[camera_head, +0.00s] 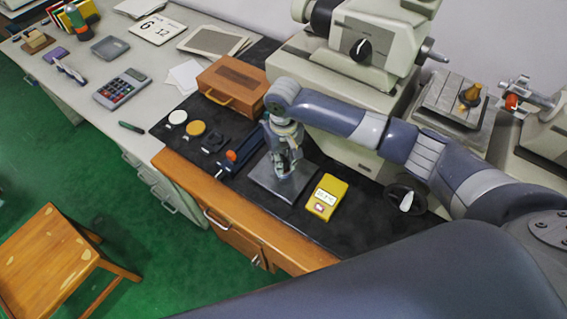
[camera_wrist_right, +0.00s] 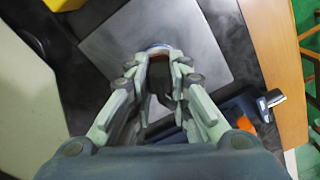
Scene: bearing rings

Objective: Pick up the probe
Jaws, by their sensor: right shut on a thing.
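My right gripper (camera_head: 284,170) is upright, low over a grey metal plate (camera_head: 262,183) on the black mat. In the right wrist view its two fingers (camera_wrist_right: 160,62) are shut on a small round-edged thing (camera_wrist_right: 158,48) with a pale rim and a brownish middle. The fingers hide most of this thing, and I cannot tell whether it is the probe or whether it touches the plate. In the head view the gripper hides it. My left gripper is not in view.
A blue device (camera_head: 232,160) with an orange knob lies left of the plate, and a yellow meter (camera_head: 326,197) right of it. A wooden box (camera_head: 232,84) and a large grey machine (camera_head: 330,80) stand behind. White and yellow discs (camera_head: 196,128) lie farther left.

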